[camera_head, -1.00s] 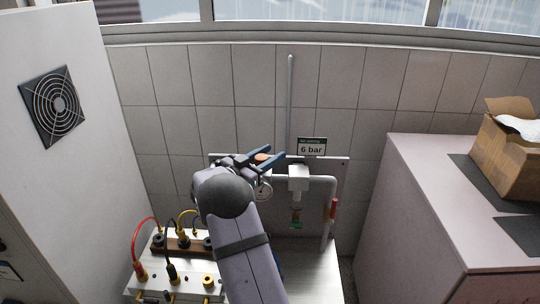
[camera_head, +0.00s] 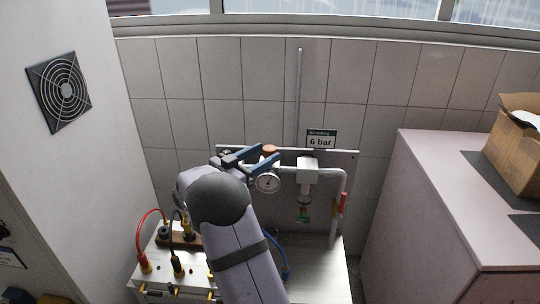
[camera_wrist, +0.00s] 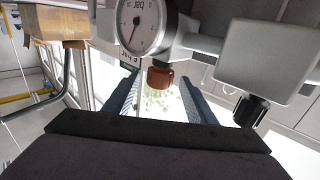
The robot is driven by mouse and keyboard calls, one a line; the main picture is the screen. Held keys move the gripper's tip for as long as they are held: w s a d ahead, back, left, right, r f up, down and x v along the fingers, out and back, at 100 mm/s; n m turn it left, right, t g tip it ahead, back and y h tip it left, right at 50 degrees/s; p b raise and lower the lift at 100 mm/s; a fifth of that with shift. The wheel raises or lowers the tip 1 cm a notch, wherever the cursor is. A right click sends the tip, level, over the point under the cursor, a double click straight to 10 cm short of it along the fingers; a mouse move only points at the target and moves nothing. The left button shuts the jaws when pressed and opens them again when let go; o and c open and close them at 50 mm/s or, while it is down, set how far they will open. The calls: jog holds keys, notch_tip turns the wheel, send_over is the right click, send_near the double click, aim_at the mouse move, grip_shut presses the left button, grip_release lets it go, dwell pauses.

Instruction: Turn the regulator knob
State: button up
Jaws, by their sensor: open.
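The regulator knob (camera_head: 269,150) is a small orange-brown cap on top of the pipe, just above the round white pressure gauge (camera_head: 267,183). My gripper (camera_head: 265,154) is open, with its two blue fingers reaching toward the knob from the left. In the wrist view the knob (camera_wrist: 160,77) appears between the open fingertips (camera_wrist: 160,88), with a visible gap on both sides. The gauge (camera_wrist: 141,22) sits just above it there, its needle readable only roughly. A sign (camera_head: 320,139) reading "6 bar" hangs to the right of the knob.
A grey pipe (camera_head: 334,172) with a white block (camera_head: 307,170) runs right of the gauge. Below left is a metal bench with a terminal box and red and black cables (camera_head: 149,213). A cabinet (camera_head: 425,170) bearing a cardboard box (camera_head: 518,155) stands at right.

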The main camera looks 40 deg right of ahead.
jog(key=shift+a, duration=0.25)
jog(key=a, duration=0.6)
jog(key=shift+d+r+p, duration=0.1)
jog(key=shift+d+p, duration=1.25)
jog(key=shift+d, duration=2.4)
jog(key=shift+w, duration=0.1)
jog(key=c, duration=1)
